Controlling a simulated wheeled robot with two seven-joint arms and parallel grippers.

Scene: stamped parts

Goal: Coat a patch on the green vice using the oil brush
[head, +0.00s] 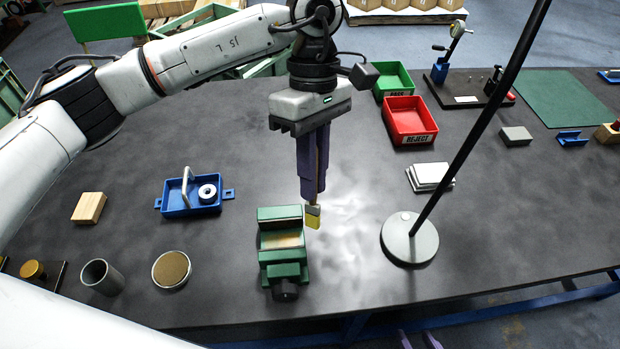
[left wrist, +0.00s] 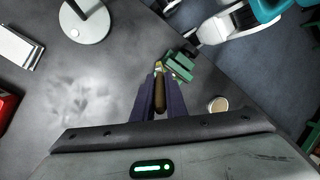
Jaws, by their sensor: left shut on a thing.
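The green vice (head: 283,252) stands on the dark table near its front edge, and its brownish jaw area faces up. It also shows in the left wrist view (left wrist: 181,70), just past the brush. My left gripper (head: 313,190) points down and is shut on the oil brush (head: 313,214). The brush's yellowish tip hangs to the right of the vice's back end, and I cannot tell whether it touches anything. In the left wrist view the brush's brown handle (left wrist: 160,98) lies between the fingers. My right gripper (head: 420,341) shows only as purple fingertips at the bottom edge.
A lamp base (head: 409,239) with a slanting dark pole stands right of the vice. A blue tray (head: 178,206), a wooden block (head: 89,207), a round tin (head: 171,270) and a metal cup (head: 102,277) lie left. Red (head: 408,121) and green (head: 393,80) bins stand behind.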

